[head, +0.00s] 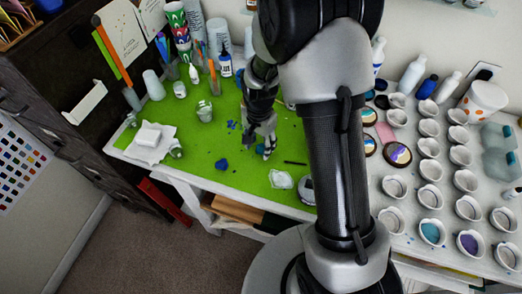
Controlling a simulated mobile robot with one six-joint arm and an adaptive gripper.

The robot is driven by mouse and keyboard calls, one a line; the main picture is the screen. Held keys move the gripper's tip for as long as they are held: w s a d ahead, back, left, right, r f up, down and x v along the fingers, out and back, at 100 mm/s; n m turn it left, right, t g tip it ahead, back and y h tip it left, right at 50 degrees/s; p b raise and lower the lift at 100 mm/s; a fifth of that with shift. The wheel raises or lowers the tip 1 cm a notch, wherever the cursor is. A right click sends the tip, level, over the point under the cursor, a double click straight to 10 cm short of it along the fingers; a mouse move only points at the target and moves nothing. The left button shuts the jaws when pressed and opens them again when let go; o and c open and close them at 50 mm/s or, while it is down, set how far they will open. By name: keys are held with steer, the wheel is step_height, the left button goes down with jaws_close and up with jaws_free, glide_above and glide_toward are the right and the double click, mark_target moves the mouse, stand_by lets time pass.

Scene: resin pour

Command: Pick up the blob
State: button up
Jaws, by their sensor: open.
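A small dark blue blob (221,165) lies on the green mat (205,180) near the front edge of the table. My gripper (267,152) points down over the mat, to the right of the blob and apart from it. It is open, and I see nothing between its fingers. My arm hides part of the mat and table behind it.
Smaller blue spots (231,125) lie behind the blob. A clear cup (204,111) and bottles stand farther back. Several small cups (430,196) fill the right side. A dark stick (295,163) lies right of my gripper.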

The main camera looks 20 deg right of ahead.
steer(key=shift+f, duration=0.75)
steer(key=shift+r, duration=0.1)
steer(key=shift+c, duration=0.2)
steer(key=c, duration=0.8)
steer(key=shift+o, duration=0.2)
